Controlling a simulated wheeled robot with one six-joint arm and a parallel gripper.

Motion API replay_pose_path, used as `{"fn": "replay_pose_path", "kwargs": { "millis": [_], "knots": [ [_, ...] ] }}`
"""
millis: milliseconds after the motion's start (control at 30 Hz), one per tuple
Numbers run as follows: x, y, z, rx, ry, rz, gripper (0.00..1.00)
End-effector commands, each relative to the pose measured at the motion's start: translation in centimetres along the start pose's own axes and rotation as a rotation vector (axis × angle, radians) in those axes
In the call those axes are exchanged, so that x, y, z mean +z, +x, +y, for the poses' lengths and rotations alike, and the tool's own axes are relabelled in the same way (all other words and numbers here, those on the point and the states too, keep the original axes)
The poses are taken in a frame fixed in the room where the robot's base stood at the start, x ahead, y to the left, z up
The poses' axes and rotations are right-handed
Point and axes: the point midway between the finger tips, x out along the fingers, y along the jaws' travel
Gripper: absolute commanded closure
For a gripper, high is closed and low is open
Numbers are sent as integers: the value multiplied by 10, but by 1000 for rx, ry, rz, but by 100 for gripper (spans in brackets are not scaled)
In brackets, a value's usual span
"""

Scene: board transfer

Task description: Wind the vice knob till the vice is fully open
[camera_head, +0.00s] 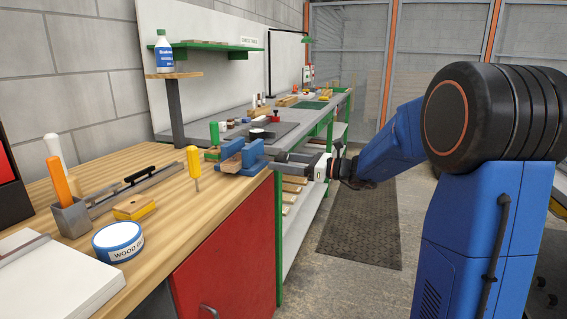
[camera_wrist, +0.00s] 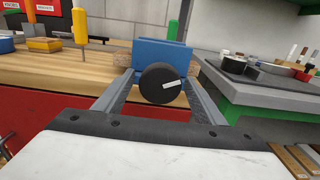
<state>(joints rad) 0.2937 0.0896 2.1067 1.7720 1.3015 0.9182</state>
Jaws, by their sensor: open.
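The blue vice (camera_head: 250,158) sits at the right front edge of the wooden bench, with a wooden piece (camera_head: 231,163) at its jaws. In the wrist view, the vice (camera_wrist: 162,54) stands straight ahead, and its round black knob (camera_wrist: 158,84) with a white pointer mark faces me. The mark points right and slightly up. My gripper (camera_wrist: 158,103) is open, with one finger on each side of the knob; I cannot tell whether either touches it. In the head view, my gripper (camera_head: 287,163) reaches the vice from the right and the knob is hidden.
A yellow-handled screwdriver (camera_head: 194,167) stands upright left of the vice. A tub labelled WOOD (camera_head: 118,241), a yellow block (camera_head: 134,207) and a grey tool holder (camera_head: 72,217) are further left. A green-framed bench (camera_head: 322,126) adjoins behind. The floor mat (camera_head: 362,225) is clear.

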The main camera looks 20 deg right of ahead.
Motion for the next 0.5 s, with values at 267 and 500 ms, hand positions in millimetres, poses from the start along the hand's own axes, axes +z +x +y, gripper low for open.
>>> {"fn": "replay_pose_path", "kwargs": {
  "millis": [267, 500],
  "knots": [
    [0, 0, 0, 0, 0, 0, 70],
    [0, 0, 0, 0, -7, 0, 76]
  ]
}}
